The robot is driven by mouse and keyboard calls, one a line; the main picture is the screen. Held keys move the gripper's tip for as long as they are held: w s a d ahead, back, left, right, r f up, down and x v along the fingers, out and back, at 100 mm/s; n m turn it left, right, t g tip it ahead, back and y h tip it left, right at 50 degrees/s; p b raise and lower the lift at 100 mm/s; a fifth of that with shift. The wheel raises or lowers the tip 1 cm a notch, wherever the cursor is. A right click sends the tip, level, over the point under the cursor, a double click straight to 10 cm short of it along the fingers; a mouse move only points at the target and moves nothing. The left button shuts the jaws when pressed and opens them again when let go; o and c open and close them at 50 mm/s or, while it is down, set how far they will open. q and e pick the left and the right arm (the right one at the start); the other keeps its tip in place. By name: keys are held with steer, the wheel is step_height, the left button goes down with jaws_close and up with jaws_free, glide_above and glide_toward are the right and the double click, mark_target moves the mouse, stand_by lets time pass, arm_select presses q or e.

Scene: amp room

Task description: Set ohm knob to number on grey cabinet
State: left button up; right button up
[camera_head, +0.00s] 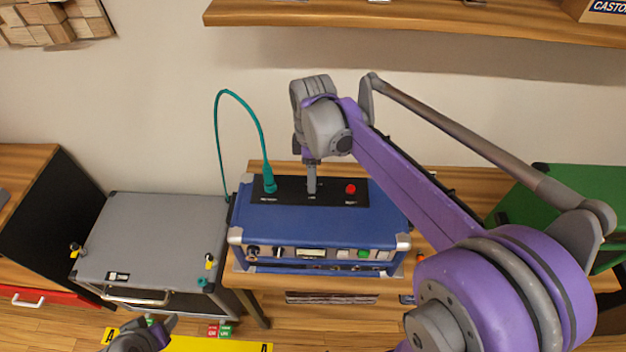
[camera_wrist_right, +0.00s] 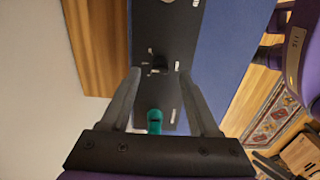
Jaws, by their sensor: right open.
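The blue amplifier (camera_head: 318,222) stands on a wooden table, with a black panel (camera_head: 333,186) on top. My right gripper (camera_head: 311,190) points down over the middle of this panel and hides what lies beneath it. In the right wrist view the open fingers (camera_wrist_right: 158,76) stand either side of a small dark knob-like part (camera_wrist_right: 156,62) on the panel; contact cannot be told. The knob's setting is too small to read. The grey cabinet (camera_head: 155,235) stands left of the amplifier, with a small unreadable label (camera_head: 117,276) on its front. My left gripper (camera_head: 140,338) is partly cut off at the bottom edge.
A teal plug (camera_head: 269,184) and its cable rise from the panel's left side, and it also shows in the wrist view (camera_wrist_right: 154,121). A red button (camera_head: 350,189) is at the panel's right. A green case (camera_head: 578,197) stands at right. A wooden shelf (camera_head: 420,20) hangs above.

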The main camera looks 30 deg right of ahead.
steer(key=shift+f, duration=1.35)
jaws_close()
